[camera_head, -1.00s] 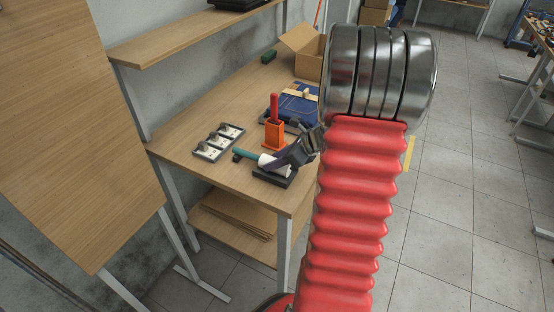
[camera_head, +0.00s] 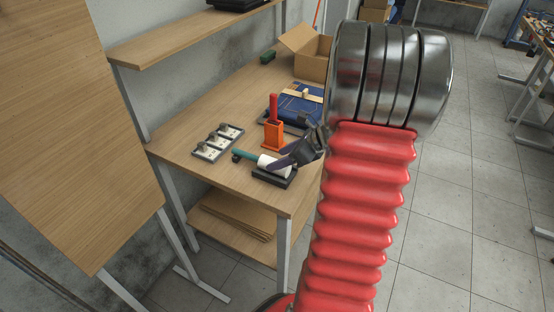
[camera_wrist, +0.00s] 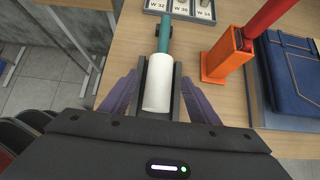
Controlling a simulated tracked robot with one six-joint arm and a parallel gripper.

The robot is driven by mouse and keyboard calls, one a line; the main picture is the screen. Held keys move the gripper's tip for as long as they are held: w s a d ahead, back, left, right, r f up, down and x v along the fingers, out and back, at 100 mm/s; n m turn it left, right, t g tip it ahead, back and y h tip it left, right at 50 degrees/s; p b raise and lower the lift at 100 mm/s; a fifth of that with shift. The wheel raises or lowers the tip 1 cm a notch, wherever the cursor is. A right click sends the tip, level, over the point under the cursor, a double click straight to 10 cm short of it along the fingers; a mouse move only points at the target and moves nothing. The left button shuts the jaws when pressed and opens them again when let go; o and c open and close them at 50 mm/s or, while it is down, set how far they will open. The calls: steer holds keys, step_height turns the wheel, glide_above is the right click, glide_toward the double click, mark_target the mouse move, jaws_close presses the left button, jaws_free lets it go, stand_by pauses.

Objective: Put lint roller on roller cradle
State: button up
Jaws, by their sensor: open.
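The lint roller has a white roll (camera_wrist: 158,85) and a teal handle (camera_wrist: 165,32). It also shows in the head view (camera_head: 270,163), lying along the black roller cradle (camera_head: 274,177). In the wrist view the cradle's dark sides (camera_wrist: 176,92) show on both sides of the white roll. My gripper (camera_wrist: 160,95) is open, with its purple fingers on either side of the roll and cradle, apart from them. In the head view my gripper (camera_head: 281,162) is over the roll's right end. The near end of the roll is close to the gripper body in the wrist view.
An orange holder (camera_head: 272,134) with a red-handled item stands behind the cradle. Folded blue denim (camera_head: 292,107) lies farther back. A tray with labelled slots (camera_head: 218,142) is at the left. An open cardboard box (camera_head: 308,55) stands at the back.

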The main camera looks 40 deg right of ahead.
steer(key=v, duration=0.9)
stand_by(0.5)
steer(key=a+r+n+g, duration=0.2)
steer(key=a+n, duration=0.5)
steer(key=a, duration=0.3)
steer(key=a+r+n+g, duration=0.2)
steer(key=a+r+n, duration=0.1)
steer(key=a+n, duration=0.55)
steer(key=s+a+r+n+h, duration=0.1)
steer(key=s+a+n, duration=0.3)
steer(key=a+n, duration=0.3)
steer(key=s+a+r+n+t+h, duration=0.1)
steer(key=s+a+n, duration=0.3)
steer(key=a+n, duration=0.4)
steer(key=shift+s+a+r+n+h, duration=0.3)
steer(key=shift+r+n+h, duration=0.2)
steer(key=shift+r+n, duration=0.3)
